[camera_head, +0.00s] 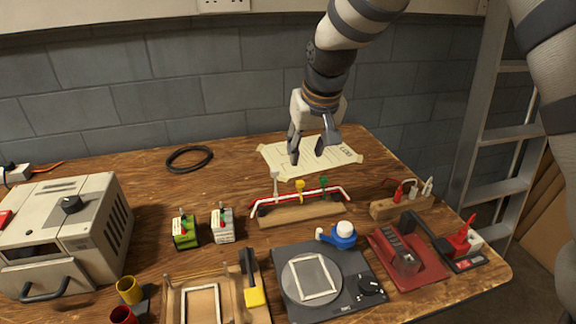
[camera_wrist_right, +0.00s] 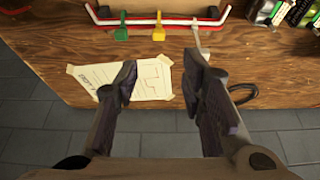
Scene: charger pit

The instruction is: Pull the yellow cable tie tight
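The yellow cable tie (camera_head: 300,186) stands up in the middle of a red and a white cable (camera_head: 338,190) on a wooden block (camera_head: 300,214). A white tie (camera_head: 276,183) is to its left and a green tie (camera_head: 323,183) to its right. In the wrist view the yellow tie (camera_wrist_right: 158,32) lies between the green tie (camera_wrist_right: 121,32) and the white tie (camera_wrist_right: 202,42). My right gripper (camera_head: 308,154) is open and empty, above and behind the ties, over the paper. Its spread fingers also show in the wrist view (camera_wrist_right: 160,74), apart from the ties. My left gripper is not in view.
A taped paper sheet (camera_head: 345,158) lies behind the cable block. A black cable ring (camera_head: 189,158) lies at the back. A tool block (camera_head: 402,207) is at the right.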

